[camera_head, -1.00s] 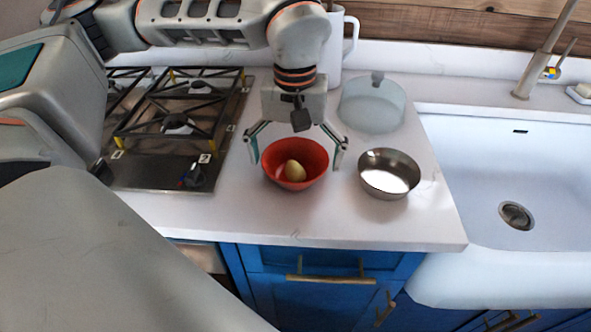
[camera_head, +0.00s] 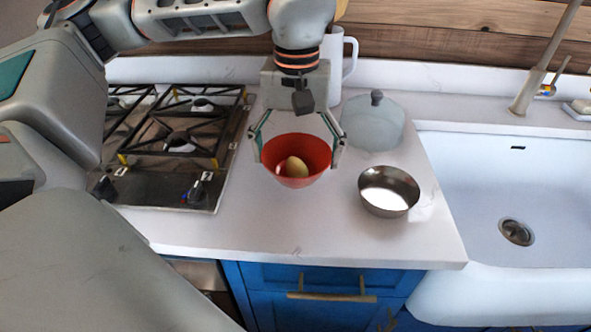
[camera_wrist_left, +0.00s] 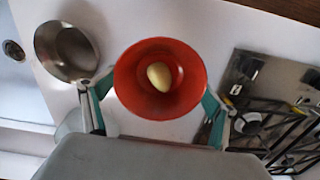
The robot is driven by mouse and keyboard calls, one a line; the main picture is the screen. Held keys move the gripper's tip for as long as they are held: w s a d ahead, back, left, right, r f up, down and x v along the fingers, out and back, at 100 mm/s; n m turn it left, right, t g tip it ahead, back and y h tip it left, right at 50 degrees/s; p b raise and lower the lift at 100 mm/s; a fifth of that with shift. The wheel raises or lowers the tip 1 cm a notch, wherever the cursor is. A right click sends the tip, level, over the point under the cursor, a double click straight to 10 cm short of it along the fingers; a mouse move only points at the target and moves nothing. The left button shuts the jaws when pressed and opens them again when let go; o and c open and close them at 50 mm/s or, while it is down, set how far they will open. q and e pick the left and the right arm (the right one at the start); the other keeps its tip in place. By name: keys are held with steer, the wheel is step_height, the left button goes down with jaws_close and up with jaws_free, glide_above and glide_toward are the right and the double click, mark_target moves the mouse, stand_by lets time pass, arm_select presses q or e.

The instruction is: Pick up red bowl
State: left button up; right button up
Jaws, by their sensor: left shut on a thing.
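The red bowl (camera_head: 296,177) is on the white counter or just above it; I cannot tell which. A pale yellow, egg-shaped thing (camera_head: 296,167) lies inside it. My left gripper (camera_head: 298,152) comes down from above and behind, its two fingers on opposite sides of the bowl, shut on it. In the left wrist view the red bowl (camera_wrist_left: 135,100) sits between the fingertips, with the pale thing (camera_wrist_left: 159,76) in its middle. My right gripper is not in view.
A steel bowl (camera_head: 389,191) stands close on the right, and a glass dome (camera_head: 372,122) behind it. A white pitcher (camera_head: 341,55) is at the back. The gas hob (camera_head: 175,140) is on the left, the sink (camera_head: 500,190) on the right. The front counter is clear.

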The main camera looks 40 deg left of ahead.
arm_select(q)
step_height(320, 180, up, 14)
steer(key=p, duration=0.2)
steer(key=shift+r, duration=0.1)
